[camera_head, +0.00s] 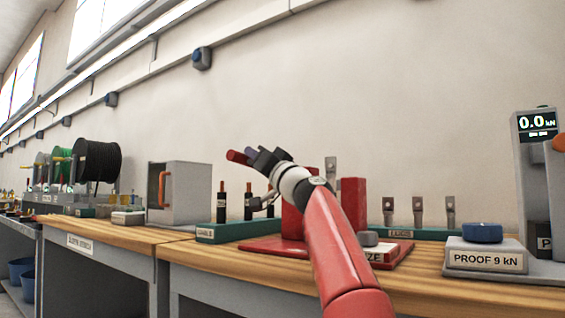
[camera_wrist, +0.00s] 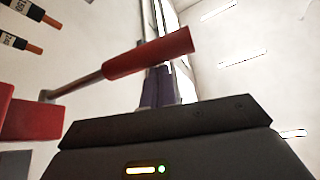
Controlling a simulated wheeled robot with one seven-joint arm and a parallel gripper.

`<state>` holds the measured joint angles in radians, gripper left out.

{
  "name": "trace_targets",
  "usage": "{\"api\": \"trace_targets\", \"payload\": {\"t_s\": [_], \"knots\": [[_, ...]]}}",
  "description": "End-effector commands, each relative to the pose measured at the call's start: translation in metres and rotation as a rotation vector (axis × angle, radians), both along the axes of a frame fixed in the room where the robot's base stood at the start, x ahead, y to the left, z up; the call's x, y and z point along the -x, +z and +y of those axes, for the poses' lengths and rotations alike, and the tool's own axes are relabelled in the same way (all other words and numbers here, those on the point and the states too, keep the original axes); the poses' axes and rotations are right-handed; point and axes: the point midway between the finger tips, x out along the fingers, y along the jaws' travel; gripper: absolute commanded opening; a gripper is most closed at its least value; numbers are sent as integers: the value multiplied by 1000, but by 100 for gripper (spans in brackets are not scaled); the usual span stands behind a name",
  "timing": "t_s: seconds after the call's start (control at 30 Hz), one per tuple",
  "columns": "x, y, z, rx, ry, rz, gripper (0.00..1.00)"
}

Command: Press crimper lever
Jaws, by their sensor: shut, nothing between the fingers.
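The crimper's lever has a red grip (camera_wrist: 150,54) on a metal rod; in the wrist view it slants up to the right and crosses in front of my fingertips. In the head view the grip (camera_head: 237,157) shows just left of my gripper (camera_head: 251,152). My gripper (camera_wrist: 160,86) is shut and empty, with its purple-grey fingers right at the grip; I cannot tell whether they touch. The crimper's red body (camera_head: 353,200) stands on a red base (camera_head: 262,245) on the bench, partly hidden by my arm. Part of the body (camera_wrist: 32,120) shows at left in the wrist view.
A green cable rack (camera_head: 215,236) with upright black cables stands left of the crimper. Several metal lugs (camera_head: 418,210) stand behind it to the right. A proof tester (camera_head: 486,258) is at the far right. A grey box (camera_head: 180,190) and cable spools (camera_head: 97,162) are farther left.

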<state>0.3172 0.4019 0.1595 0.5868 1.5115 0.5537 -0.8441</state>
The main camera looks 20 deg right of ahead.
Motion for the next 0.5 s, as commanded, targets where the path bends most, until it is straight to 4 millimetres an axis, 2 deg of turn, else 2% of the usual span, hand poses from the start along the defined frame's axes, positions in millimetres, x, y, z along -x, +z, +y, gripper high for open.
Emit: {"api": "trace_targets", "payload": {"t_s": [0.07,0.13,0.37,0.5], "knots": [[7,18,5,3,2,-3,0],[14,3,-2,0,-1,-1,0],[44,-16,-21,-1,-4,-7,0],[55,-14,-30,-1,-3,-3,0]]}}
